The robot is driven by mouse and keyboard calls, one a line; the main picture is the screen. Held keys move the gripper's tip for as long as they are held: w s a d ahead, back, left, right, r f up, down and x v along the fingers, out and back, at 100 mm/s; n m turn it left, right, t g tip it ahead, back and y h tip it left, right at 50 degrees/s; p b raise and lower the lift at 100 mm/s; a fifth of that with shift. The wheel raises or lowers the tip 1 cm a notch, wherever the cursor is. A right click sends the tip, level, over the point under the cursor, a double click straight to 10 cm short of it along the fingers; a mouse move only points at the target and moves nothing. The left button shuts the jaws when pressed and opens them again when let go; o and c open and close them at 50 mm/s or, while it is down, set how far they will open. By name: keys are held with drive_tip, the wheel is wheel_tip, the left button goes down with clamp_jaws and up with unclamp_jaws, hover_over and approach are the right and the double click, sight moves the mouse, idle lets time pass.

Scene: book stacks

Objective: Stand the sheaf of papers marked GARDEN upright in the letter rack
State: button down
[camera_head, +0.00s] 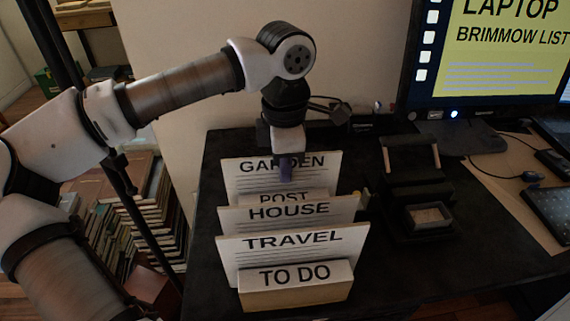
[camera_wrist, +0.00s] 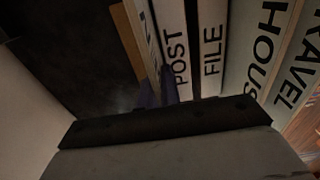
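The white sheaf marked GARDEN (camera_head: 244,180) stands roughly upright at the back of the row in the head view. Its lower part is hidden behind the label marked POST (camera_head: 268,199). My gripper (camera_head: 286,168) points down at the top edge of the sheaf, one purple finger in front of its lettering. In the wrist view the fingers (camera_wrist: 160,90) are close together with the sheaf's edge between them. The letter rack (camera_head: 296,298) has a wooden front labelled TO DO. Whether the sheaf's foot touches the rack floor is hidden.
Sheaves marked HOUSE (camera_head: 238,221) and TRAVEL (camera_head: 240,256) stand in front of GARDEN. A FILE label (camera_wrist: 212,55) shows in the wrist view. A black stand (camera_head: 412,190) is right of the rack, with a monitor (camera_head: 495,55) behind. Book stacks (camera_head: 110,215) fill the floor at left.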

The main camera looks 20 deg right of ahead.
drive_tip(key=c, duration=1.5)
unclamp_jaws()
drive_tip(key=shift+c, duration=0.2)
wheel_tip(320, 180, up, 14)
drive_tip(key=shift+p, duration=0.35)
drive_tip(key=shift+f, duration=0.1)
